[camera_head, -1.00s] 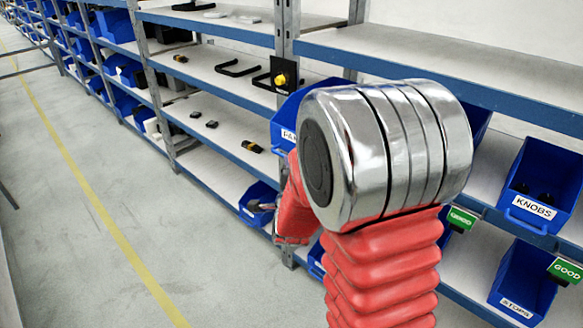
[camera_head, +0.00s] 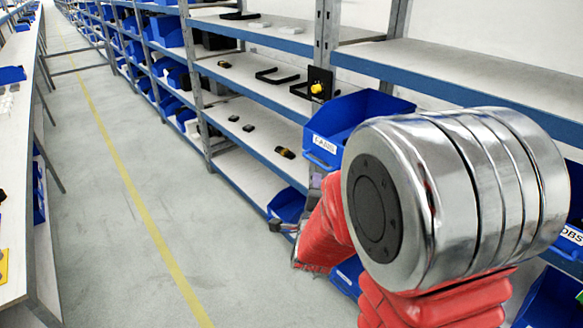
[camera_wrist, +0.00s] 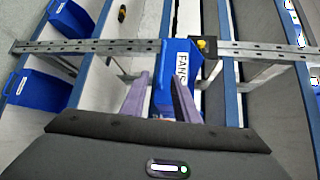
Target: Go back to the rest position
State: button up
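In the head view, my red and silver arm fills the right side and reaches toward the shelves. The same bin (camera_head: 325,148) sits on the rack behind the arm.
A long shelf rack (camera_head: 255,88) with blue bins and small dark parts runs along the right. A yellow and black part (camera_head: 317,84) is on it. A workbench (camera_head: 22,190) stands at the left. The grey floor (camera_head: 120,230) between them is clear.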

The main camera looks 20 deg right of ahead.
jog(key=s+a+f+n+g+y, duration=0.2)
jog(key=a+f+n+g+y, duration=0.2)
jog(key=f+n, duration=0.4)
jog(key=s+a+f+n+g+y, duration=0.2)
jog(key=s+a+n+g+y, duration=0.1)
jog(key=s+a+n, duration=0.35)
jog(key=s+a+r+n+g, duration=0.1)
jog(key=s+a+r+n, duration=0.1)
jog(key=s+r+n, duration=0.3)
jog(key=s+a+r+n+g, duration=0.1)
jog(key=s+r+n, duration=0.4)
jog(key=s+r, duration=0.5)
jog(key=s+a, duration=0.1)
jog(key=s, duration=0.2)
jog(key=shift+s, duration=0.15)
